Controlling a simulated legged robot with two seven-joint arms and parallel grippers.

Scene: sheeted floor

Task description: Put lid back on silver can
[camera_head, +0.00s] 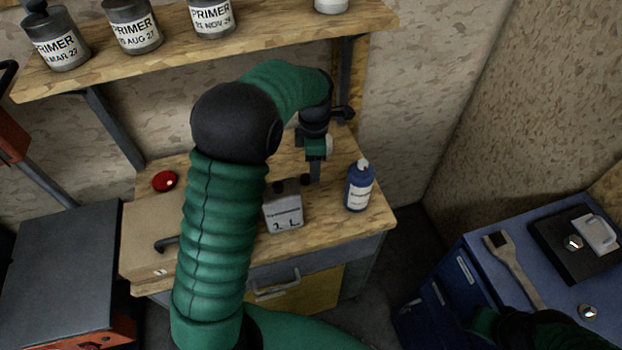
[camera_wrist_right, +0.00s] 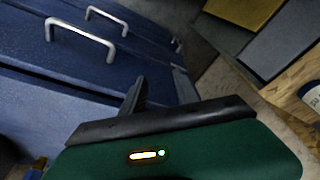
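The silver can (camera_head: 283,212) is a grey rectangular can with a printed label, upright on the wooden workbench. Small dark pieces show at its top; I cannot tell whether one is its lid. A round red object (camera_head: 165,181) lies at the back left of the bench; I cannot tell whether it is a lid. My left gripper (camera_head: 315,178) points down just right of and behind the can's top. Its fingers are too small to judge. My right gripper (camera_wrist_right: 160,85) is open and empty, in front of the blue drawers.
A blue bottle (camera_head: 360,187) with a white top stands right of the can. A shelf (camera_head: 285,38) with several primer cans hangs above the bench. My left arm hides part of the bench.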

